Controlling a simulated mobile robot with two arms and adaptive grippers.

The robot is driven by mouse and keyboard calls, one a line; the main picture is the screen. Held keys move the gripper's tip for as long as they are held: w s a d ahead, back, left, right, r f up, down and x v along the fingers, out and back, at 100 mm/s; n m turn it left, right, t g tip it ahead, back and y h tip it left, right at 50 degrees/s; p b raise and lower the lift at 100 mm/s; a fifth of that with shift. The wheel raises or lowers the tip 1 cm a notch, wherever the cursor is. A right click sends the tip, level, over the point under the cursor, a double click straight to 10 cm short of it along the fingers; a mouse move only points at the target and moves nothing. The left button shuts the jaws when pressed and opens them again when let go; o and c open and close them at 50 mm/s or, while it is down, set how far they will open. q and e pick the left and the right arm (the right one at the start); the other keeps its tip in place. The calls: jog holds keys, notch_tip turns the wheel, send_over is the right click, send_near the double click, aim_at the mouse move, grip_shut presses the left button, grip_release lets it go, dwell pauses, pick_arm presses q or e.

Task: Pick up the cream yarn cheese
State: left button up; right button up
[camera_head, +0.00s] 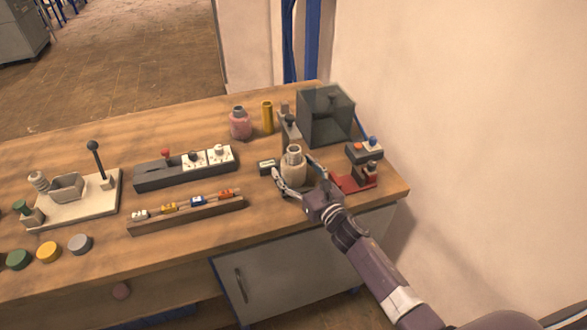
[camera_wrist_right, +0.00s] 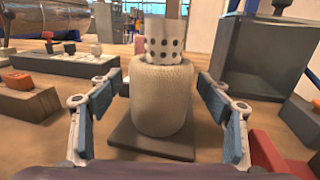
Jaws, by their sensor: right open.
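The cream yarn cheese (camera_head: 293,171) stands upright near the right end of the wooden bench. A pale perforated tube rises from its top. In the right wrist view the yarn cheese (camera_wrist_right: 162,98) stands on a dark square base (camera_wrist_right: 152,145). My right gripper (camera_head: 295,180) is open, with one finger on either side of the yarn cheese. In the wrist view the right gripper (camera_wrist_right: 160,105) shows a narrow gap on its left and right sides, and it does not appear closed on it. My left gripper is not in view.
A grey open-fronted box (camera_head: 326,116) stands behind the yarn cheese. A red-based device (camera_head: 355,182) is close to its right.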

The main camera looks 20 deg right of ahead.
jog(key=c, duration=1.3)
jog(key=shift+c, duration=0.4)
jog(key=shift+r, duration=0.1)
